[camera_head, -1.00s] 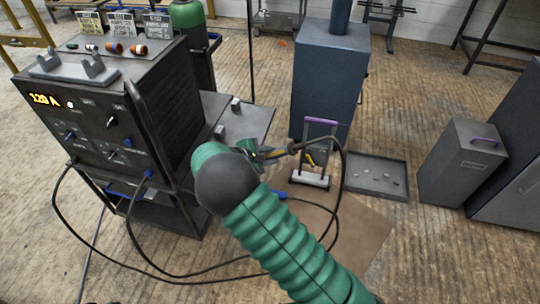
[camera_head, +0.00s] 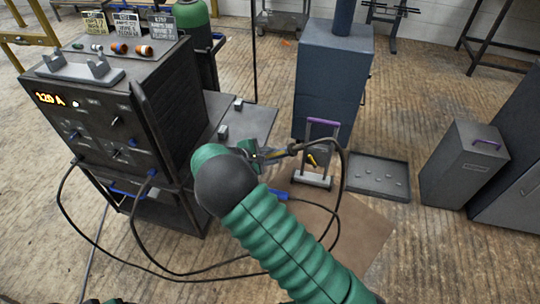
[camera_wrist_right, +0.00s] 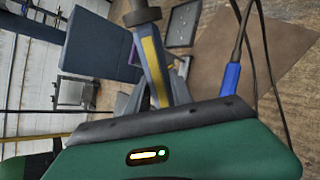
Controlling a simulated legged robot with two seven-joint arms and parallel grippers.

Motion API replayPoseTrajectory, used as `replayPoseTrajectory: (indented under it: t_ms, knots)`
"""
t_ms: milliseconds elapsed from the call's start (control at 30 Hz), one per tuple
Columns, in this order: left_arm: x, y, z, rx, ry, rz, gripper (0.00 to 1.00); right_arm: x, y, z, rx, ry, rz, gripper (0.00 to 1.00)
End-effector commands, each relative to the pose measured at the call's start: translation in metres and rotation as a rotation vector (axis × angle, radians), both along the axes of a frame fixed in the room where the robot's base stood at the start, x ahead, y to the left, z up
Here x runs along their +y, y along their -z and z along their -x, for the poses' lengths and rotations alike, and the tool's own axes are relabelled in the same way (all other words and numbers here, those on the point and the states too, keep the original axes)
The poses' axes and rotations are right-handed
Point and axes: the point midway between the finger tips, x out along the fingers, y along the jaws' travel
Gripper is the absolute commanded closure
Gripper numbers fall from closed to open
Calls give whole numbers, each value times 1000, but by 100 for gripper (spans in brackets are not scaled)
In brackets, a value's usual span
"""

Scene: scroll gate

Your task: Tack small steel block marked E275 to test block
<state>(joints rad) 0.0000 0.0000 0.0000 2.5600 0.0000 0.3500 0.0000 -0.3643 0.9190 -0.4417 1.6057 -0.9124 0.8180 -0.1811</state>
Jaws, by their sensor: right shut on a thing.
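My right gripper (camera_head: 252,155) is shut on a yellow-and-grey welding tool (camera_head: 280,153) with a dark cable. In the right wrist view the tool's yellow handle (camera_wrist_right: 153,68) stands up from between the fingers. My right gripper is in front of this table, apart from both blocks. I cannot read E275 on either or tell which is the test block.
The welding machine (camera_head: 165,110) reads about 120 A. A purple-handled stand (camera_head: 323,122) is just behind the tool. A shallow tray (camera_head: 375,164) with small pieces, a blue-grey cabinet (camera_head: 330,75) and a grey canister (camera_head: 462,160) stand beyond. Cables loop across the floor.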

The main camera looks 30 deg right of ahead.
Motion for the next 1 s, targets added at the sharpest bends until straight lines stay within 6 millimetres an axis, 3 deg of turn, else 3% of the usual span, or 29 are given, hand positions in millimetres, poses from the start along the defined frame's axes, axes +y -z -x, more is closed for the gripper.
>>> replayPoseTrajectory:
  t_ms: [1000]
  knots:
    - [0,-4,0,0,0,0,22,7,7,-8,0,1,2,100]
